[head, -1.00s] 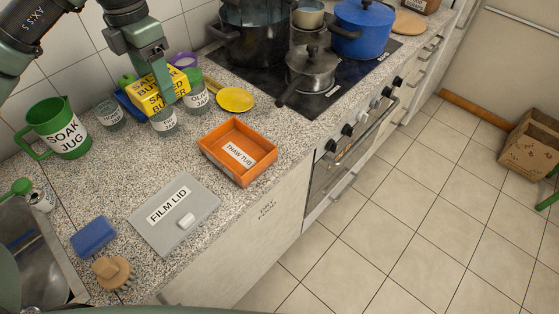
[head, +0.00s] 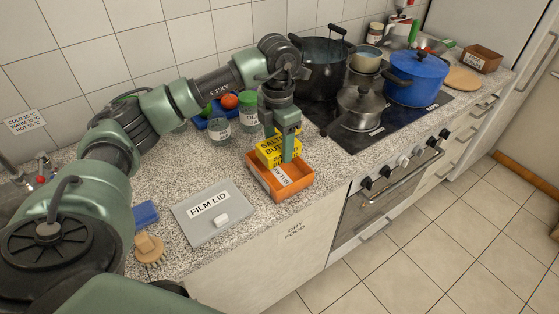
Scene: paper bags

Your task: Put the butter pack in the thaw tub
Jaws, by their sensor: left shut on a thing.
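The butter pack (head: 268,153) is a yellow block with dark lettering. My left gripper (head: 285,152) points down and is shut on it. The thaw tub (head: 264,187) is an orange open tray on the counter. The butter pack is over the back part of the tub and hides some of its inside. I cannot tell whether the pack touches the tub's floor. The tub's front label is partly visible. My right gripper is not in view.
The grey film lid (head: 213,212) lies left of the tub, near a blue sponge (head: 146,214) and a wooden brush (head: 149,248). Glass jars (head: 219,130) stand behind. The hob with a steel pot (head: 358,108) and a blue pot (head: 416,77) is to the right.

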